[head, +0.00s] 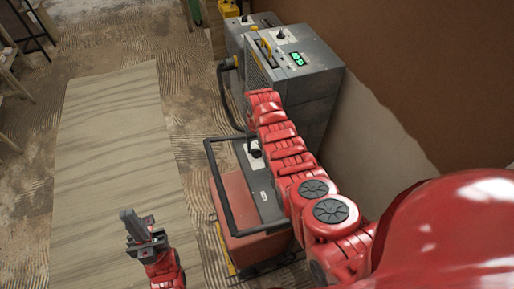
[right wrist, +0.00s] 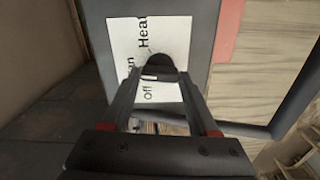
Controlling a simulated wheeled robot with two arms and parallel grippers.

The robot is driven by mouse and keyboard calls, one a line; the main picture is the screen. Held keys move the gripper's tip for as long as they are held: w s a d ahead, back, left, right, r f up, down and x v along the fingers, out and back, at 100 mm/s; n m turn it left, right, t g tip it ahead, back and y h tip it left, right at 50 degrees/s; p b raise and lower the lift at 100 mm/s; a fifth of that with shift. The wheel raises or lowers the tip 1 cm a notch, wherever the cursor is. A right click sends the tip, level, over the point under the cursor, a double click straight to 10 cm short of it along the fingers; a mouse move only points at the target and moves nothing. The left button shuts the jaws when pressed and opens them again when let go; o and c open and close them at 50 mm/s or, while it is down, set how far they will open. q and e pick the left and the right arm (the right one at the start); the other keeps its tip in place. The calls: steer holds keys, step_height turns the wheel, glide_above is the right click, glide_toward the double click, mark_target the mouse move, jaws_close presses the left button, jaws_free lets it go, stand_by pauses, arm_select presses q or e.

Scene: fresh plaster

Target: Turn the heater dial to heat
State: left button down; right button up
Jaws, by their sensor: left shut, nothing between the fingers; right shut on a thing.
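The heater (head: 240,200) is a red box with a grey top panel and a dark tubular frame, in the lower middle of the head view. Its black dial (head: 256,150) stands on a white label. The right wrist view shows the dial (right wrist: 160,64) close up on the label (right wrist: 140,38), with "Heat", "Off" and a partly hidden word ending in "an". A pale mark shows beside the dial near "Off"; its exact setting is unclear. My right gripper (right wrist: 160,82) is shut on the dial; my arm hides it in the head view. My left gripper (head: 134,224) is shut and empty, left of the heater.
Two grey machines with dials (head: 290,75) stand behind the heater, one with a green display and a black hose. A brown wall is at the right. Pale boarding (head: 110,140) covers open floor at the left, with wooden frames at the far left edge.

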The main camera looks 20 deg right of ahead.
steer(key=m+b, duration=0.1)
steer(key=m, duration=0.4)
steer(key=shift+f+m+b, duration=0.1)
steer(key=shift+m+b, duration=0.2)
steer(key=m+b, duration=0.1)
steer(key=m, duration=0.4)
steer(key=shift+s, duration=0.1)
stand_by(0.3)
steer(key=o, duration=1.4)
